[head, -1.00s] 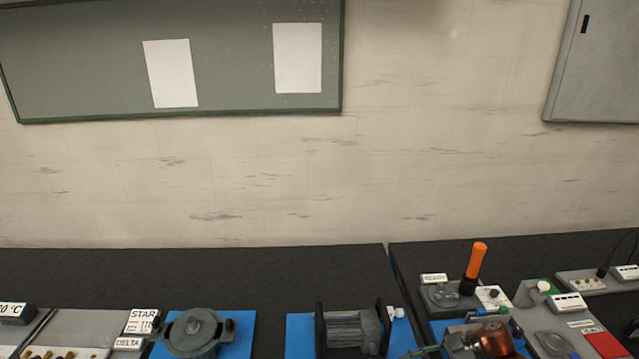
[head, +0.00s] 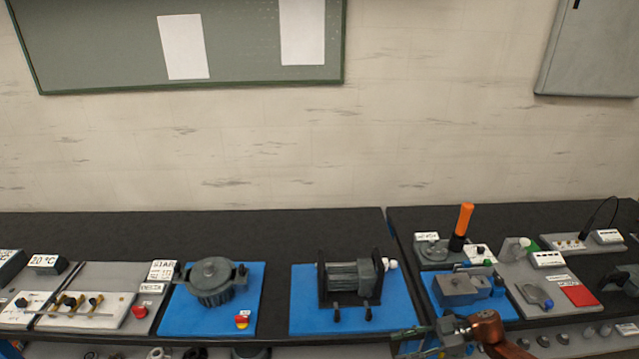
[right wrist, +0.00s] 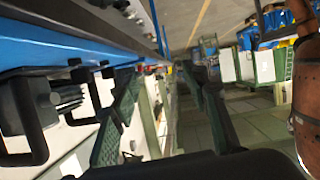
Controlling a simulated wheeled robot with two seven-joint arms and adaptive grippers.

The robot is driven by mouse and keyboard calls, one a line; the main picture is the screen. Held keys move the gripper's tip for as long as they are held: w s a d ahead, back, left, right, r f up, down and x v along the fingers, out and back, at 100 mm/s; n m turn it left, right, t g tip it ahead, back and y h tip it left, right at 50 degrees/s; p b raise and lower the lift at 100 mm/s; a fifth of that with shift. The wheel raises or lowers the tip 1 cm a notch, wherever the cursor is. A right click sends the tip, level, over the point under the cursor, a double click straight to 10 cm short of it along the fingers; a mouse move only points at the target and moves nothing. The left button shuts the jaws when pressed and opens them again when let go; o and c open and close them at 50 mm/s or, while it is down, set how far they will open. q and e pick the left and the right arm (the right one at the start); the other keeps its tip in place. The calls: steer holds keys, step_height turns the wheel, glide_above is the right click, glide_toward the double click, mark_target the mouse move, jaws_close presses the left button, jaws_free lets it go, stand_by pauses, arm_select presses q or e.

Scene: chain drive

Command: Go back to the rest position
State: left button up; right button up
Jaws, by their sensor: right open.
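My right gripper (head: 403,343) is at the bottom of the head view, in front of the bench's front edge, with its copper-coloured arm link (head: 486,330) to the right. It is empty, and its two dark green fingers stand apart in the right wrist view (right wrist: 160,80). My left gripper is not in view.
A black bench (head: 110,225) runs along the wall. It carries a blue plate with a grey round housing (head: 212,283), a blue plate with a black-framed roller unit (head: 350,278), a grey vise-like block (head: 456,289) and an orange-handled tool (head: 462,222). The bench's back strip is clear.

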steer(key=a+f+m+t, duration=0.3)
steer(key=a+t, duration=0.1)
steer(key=a, duration=0.5)
steer(key=a+f+m+t, duration=0.2)
steer(key=a+f+t, duration=0.25)
steer(key=a, duration=0.45)
steer(key=s+d+f+m+h, duration=0.2)
steer(key=s+d+m+h, duration=0.4)
steer(key=d, duration=0.3)
steer(key=s+d+f+m+h, duration=0.2)
steer(key=s+d+m+h, duration=0.3)
steer(key=s+d+h, duration=0.3)
steer(key=s+d+m+g, duration=0.1)
steer(key=s+d+g, duration=0.1)
steer(key=s+d, duration=0.35)
steer(key=s+d+g, duration=0.1)
steer(key=s+d, duration=0.1)
steer(key=s, duration=0.6)
steer(key=s+d+m+g, duration=0.1)
steer(key=s+d+g, duration=0.15)
steer(key=s, duration=0.45)
steer(key=s+f, duration=0.3)
steer(key=f, duration=2.8)
steer(key=s+f+n+g, duration=0.1)
steer(key=s+f+g, duration=0.1)
steer(key=s+f, duration=1.4)
steer(key=s, duration=0.2)
steer(key=shift+s+f, duration=0.3)
steer(key=shift+s, duration=0.05)
